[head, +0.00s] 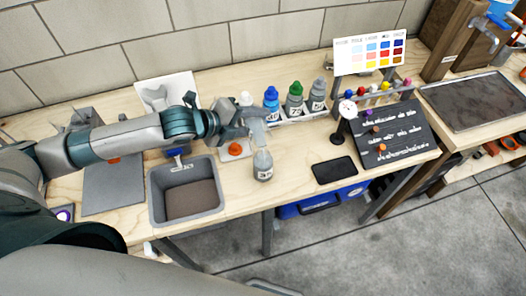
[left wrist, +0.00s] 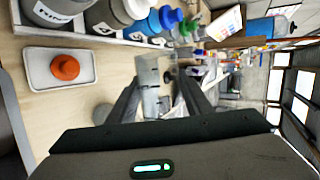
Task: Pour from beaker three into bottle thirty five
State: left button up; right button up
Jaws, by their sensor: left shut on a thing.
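My left gripper (head: 250,122) is shut on a clear beaker (head: 259,131), held just above bottle thirty five. The beaker looks tilted, but its exact angle and contents are hard to make out. In the left wrist view the clear beaker (left wrist: 149,72) shows between the two fingers. My right gripper is not in view.
Bottles with blue (head: 271,93) and green (head: 295,89) caps stand in a row behind. An orange cap lies on a small white tray (left wrist: 34,82). The sink (head: 157,205) is left of bottle thirty five. A black pad (head: 335,170) and a dark sloped board (head: 403,140) are to the right.

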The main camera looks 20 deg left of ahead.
pick_arm(q)
jog(key=shift+w+a+f+n+g+h+b, duration=0.15)
jog(key=shift+f+n+g+b, duration=0.1)
jog(key=shift+f+g+b, duration=0.15)
jog(key=shift+w+a+f+n+g+h+b, duration=0.1)
jog(key=shift+w+f+n+g+h+b, duration=0.05)
jog(key=shift+f+n+g+b, duration=0.15)
jog(key=shift+w, duration=0.15)
jog(key=shift+f+n+g+p, duration=0.25)
jog(key=shift+f+g+p, duration=0.05)
jog(key=shift+g+p, duration=0.1)
jog(key=shift+f+h, duration=0.3)
jog(key=shift+g, duration=0.3)
